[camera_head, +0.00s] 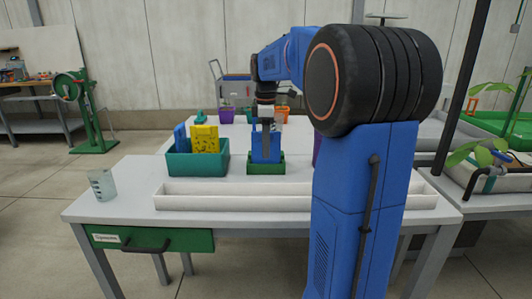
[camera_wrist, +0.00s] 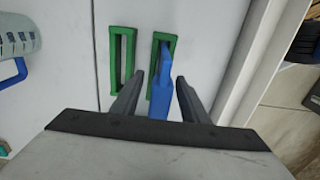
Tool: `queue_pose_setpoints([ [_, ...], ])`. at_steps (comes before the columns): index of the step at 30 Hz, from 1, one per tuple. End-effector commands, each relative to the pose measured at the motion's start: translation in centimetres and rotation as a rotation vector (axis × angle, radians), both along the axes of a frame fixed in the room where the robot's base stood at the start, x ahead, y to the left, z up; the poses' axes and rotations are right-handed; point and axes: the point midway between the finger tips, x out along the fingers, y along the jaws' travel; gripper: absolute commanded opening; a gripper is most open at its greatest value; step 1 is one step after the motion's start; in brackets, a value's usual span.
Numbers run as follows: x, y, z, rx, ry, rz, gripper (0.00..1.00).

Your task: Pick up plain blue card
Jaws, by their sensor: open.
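A blue card (camera_head: 267,147) stands upright in a small green slotted holder (camera_head: 266,168) on the white table. My gripper (camera_head: 265,122) is directly above it, pointing down. In the wrist view the same card (camera_wrist: 160,100) shows nearly edge-on, its far end at the slot of a green holder (camera_wrist: 174,42). My open gripper (camera_wrist: 160,80) has one finger on each side of the card, with a gap visible. The card's face is too small to tell whether it is plain.
A teal box (camera_head: 197,164) with yellow cards (camera_head: 205,138) and another blue card (camera_head: 180,137) stands left of the holder. An empty green holder (camera_wrist: 121,58) is beside the card's holder. A long white tray (camera_head: 235,203) runs along the front; a clear cup (camera_head: 102,185) stands at left.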

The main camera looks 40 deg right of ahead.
Motion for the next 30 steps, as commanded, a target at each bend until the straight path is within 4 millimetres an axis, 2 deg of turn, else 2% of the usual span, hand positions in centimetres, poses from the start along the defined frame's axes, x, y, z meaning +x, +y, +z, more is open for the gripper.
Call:
queue_pose_setpoints([
  [1, 0.0, 0.0, 0.0, 0.000, 0.000, 0.000, 0.41],
  [6, 0.0, 0.0, 0.0, 0.000, 0.000, 0.000, 0.00],
  [17, 0.0, 0.0, 0.4, 0.000, 0.000, 0.000, 0.00],
  [20, 0.0, 0.0, 1.5, -0.001, -0.001, 0.000, 0.00],
  [30, 0.0, 0.0, 7.4, -0.001, -0.001, 0.000, 0.00],
])
